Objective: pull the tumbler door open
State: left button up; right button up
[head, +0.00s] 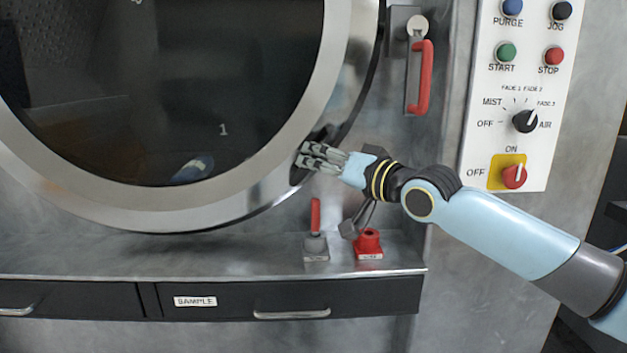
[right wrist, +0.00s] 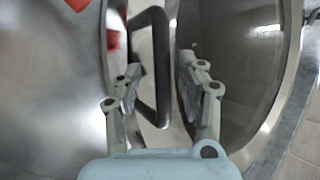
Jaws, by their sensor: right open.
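The tumbler door (head: 334,75) is a large round steel ring around dark glass, at the left of the head view; it looks closed. Its black handle (head: 298,176) is at the lower right of the ring, mostly hidden by my right gripper (head: 312,157). In the right wrist view, the handle (right wrist: 163,65) is a dark upright loop. It lies between the two spread fingers of my right gripper (right wrist: 158,72), with one finger on each side. The gripper is open; whether a finger touches the handle I cannot tell. My left gripper is not in view.
A red-handled latch (head: 423,77) is at the upper right, beside a control panel (head: 548,95) with buttons and knobs.

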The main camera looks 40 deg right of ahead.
jog(key=shift+w+a+r, duration=0.1)
jog(key=shift+w+a, duration=0.05)
jog(key=shift+w, duration=0.65)
grip_shut()
